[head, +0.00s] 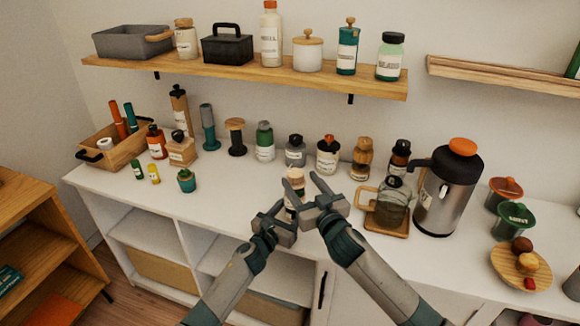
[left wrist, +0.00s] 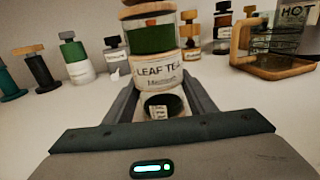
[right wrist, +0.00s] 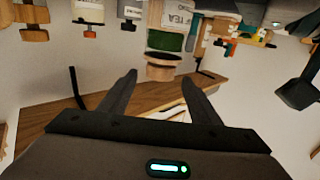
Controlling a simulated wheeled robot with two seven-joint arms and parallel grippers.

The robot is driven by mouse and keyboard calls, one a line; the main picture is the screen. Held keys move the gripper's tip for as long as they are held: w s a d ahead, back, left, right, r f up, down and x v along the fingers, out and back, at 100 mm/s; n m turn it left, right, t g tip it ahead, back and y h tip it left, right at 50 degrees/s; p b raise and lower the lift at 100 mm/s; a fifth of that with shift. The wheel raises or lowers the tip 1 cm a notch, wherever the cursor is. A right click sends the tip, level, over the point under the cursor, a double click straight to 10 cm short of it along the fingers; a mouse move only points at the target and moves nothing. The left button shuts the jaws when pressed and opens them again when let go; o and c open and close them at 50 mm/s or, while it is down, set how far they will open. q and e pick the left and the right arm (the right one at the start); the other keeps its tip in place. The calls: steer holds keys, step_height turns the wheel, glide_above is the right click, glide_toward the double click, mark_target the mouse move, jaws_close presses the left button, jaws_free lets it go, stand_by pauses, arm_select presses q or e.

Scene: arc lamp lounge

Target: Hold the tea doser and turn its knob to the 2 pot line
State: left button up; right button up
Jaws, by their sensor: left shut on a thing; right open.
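The tea doser (head: 296,174) stands upright over the front part of the counter, partly hidden by my grippers in the head view. In the left wrist view it has a cream "LEAF TEA" label (left wrist: 156,71), a green window with a small orange mark, a wooden top and a dark round opening low down. My left gripper (head: 284,208) is shut on its lower body. My right gripper (head: 301,178) is open and empty near the top. In the right wrist view the round wooden knob (right wrist: 162,66) lies ahead between the fingers, apart from them. The pot lines are not readable.
A glass teapot on a wooden tray (head: 398,232) and a steel dispenser (head: 447,192) stand to the right. Several jars and bottles line the back of the counter (head: 230,190). A wall shelf (head: 240,74) holds more containers.

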mark_target(292, 169)
steer(key=x, duration=0.9)
steer(key=shift+d, duration=0.1)
steer(key=shift+c, duration=0.3)
steer(key=c, duration=1)
